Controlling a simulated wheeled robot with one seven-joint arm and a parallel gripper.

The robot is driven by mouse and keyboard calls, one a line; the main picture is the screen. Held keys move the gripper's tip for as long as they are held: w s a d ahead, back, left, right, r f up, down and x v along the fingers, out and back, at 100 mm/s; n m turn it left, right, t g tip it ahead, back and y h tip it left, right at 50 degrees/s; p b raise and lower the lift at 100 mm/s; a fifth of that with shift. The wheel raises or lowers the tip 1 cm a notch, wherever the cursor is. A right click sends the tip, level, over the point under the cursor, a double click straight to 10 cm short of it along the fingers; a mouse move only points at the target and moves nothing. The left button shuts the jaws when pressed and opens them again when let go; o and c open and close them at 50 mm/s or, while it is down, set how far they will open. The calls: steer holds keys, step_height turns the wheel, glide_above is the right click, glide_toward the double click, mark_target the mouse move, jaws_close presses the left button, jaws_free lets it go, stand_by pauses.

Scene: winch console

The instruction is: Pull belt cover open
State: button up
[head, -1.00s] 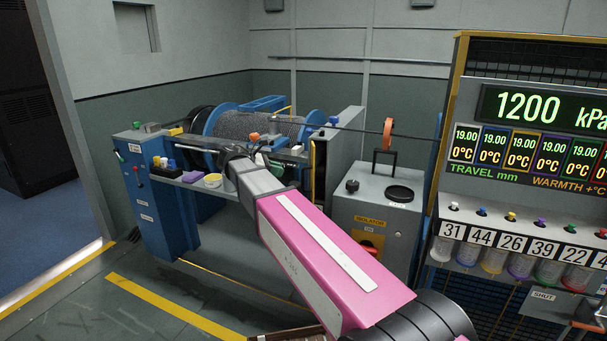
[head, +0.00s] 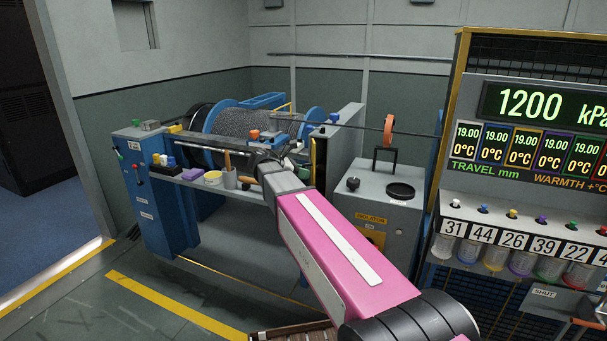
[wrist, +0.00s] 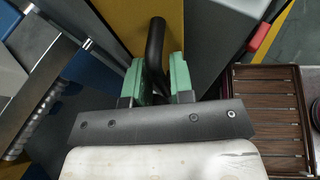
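The belt cover (wrist: 187,25) shows in the wrist view as a yellow panel with a dark bar handle (wrist: 155,42) standing out from it. My gripper (wrist: 157,75) has its green fingers close on both sides of this handle and appears shut on it.
The winch drum (head: 253,126) lies behind my gripper. The grey isolator box (head: 390,215) stands close on the right. Open floor lies at front left.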

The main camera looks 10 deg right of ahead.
steer(key=shift+d+f, duration=0.1)
jaws_close()
steer(key=shift+w+a+m+g, duration=0.35)
steer(key=shift+w+m+g, duration=0.35)
steer(key=shift+m+g, duration=0.4)
steer(key=shift+w+a+m+g+y, duration=0.15)
steer(key=shift+m+g, duration=0.45)
steer(key=shift+g, duration=0.15)
steer(key=shift+w+a+m+g+y, duration=0.15)
steer(key=shift+m+g, duration=0.45)
steer(key=shift+g, duration=0.15)
jaws_free()
steer(key=shift+a, duration=0.1)
